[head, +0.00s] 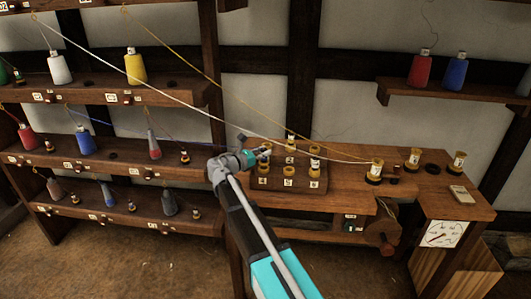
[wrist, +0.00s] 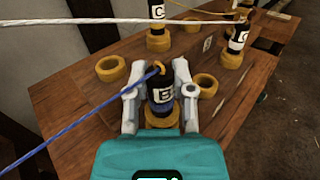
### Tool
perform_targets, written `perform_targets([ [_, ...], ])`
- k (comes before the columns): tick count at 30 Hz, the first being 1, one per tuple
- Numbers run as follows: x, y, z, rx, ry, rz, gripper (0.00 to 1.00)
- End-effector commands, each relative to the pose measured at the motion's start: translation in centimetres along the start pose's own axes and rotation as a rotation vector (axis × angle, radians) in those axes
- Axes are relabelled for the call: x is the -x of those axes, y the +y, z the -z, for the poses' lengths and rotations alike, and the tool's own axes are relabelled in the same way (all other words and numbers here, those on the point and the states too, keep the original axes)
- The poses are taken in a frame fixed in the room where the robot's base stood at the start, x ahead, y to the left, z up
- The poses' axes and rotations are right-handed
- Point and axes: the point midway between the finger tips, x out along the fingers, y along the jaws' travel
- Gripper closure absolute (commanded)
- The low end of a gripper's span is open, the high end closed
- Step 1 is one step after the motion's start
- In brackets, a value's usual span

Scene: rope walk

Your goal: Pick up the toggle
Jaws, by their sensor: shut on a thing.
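The toggle (wrist: 162,92) is a dark upright peg with a white lettered label, a blue band low down and a yellow loop on top. A blue cord (wrist: 80,120) runs from its top to the lower left. My gripper (wrist: 159,84) has a finger on each side of it and is shut on it. A yellow ring (wrist: 162,121) shows right below the toggle; whether the toggle still sits in it I cannot tell. In the head view my gripper (head: 262,154) is at the left side of the wooden block, and the toggle is hard to make out there.
Two other lettered toggles (wrist: 157,18) (wrist: 238,38) stand behind in yellow rings. Empty yellow rings (wrist: 111,68) (wrist: 206,85) flank my gripper. A white cord (wrist: 80,21) crosses above. Shelves of colored spools (head: 135,66) stand left; a dial box (head: 443,234) is right.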

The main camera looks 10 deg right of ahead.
Motion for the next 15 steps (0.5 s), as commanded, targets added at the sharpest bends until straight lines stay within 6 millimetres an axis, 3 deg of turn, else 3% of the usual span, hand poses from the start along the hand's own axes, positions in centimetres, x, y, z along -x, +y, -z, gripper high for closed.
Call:
perform_targets([
  [3, 0.0, 0.0, -1.7, 0.000, 0.000, 0.000, 1.00],
  [15, 2.9, -3.1, -6.5, 0.000, 0.000, -0.001, 1.00],
])
